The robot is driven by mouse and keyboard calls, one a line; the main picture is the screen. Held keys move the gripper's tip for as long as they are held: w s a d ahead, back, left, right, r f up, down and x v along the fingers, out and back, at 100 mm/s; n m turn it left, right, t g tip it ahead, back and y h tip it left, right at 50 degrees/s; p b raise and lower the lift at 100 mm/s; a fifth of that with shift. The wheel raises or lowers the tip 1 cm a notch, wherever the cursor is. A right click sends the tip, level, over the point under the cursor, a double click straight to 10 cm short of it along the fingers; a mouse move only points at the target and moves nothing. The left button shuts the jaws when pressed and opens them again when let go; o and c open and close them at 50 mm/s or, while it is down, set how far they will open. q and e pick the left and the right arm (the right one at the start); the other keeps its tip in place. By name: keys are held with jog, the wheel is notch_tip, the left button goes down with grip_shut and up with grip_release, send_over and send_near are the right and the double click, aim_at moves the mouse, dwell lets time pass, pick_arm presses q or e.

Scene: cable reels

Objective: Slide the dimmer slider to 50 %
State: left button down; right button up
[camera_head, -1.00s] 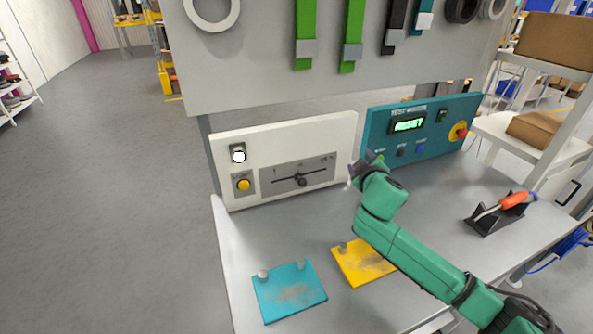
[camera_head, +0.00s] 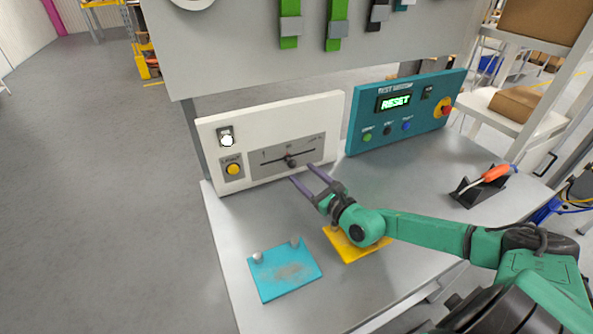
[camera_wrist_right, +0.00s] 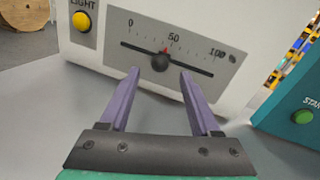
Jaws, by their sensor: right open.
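The dimmer slider has a dark round knob (camera_head: 290,161) on a grey scale plate (camera_head: 262,162) in the white panel (camera_head: 308,108). In the right wrist view the knob (camera_wrist_right: 160,63) sits near the middle of its slot, below and slightly left of the "50" label, with a small red mark just above it. My right gripper (camera_head: 302,172) is open and empty, its two purple fingers pointing at the panel. In the wrist view the fingertips (camera_wrist_right: 159,72) lie either side of the knob in the picture; contact cannot be told. My left gripper is not in view.
A yellow button (camera_head: 233,169) and a white switch (camera_head: 227,140) are left of the scale. A teal test panel (camera_head: 430,97) stands to the right. A blue plate (camera_head: 284,272) and a yellow plate (camera_head: 347,251) lie on the table. An orange-handled tool (camera_head: 495,173) rests in a black holder.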

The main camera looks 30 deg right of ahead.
aim_at(295, 166)
jog(key=w, duration=0.4)
jog(key=shift+a, duration=0.3)
jog(key=shift+s, duration=0.1)
grip_shut()
dwell(1.0)
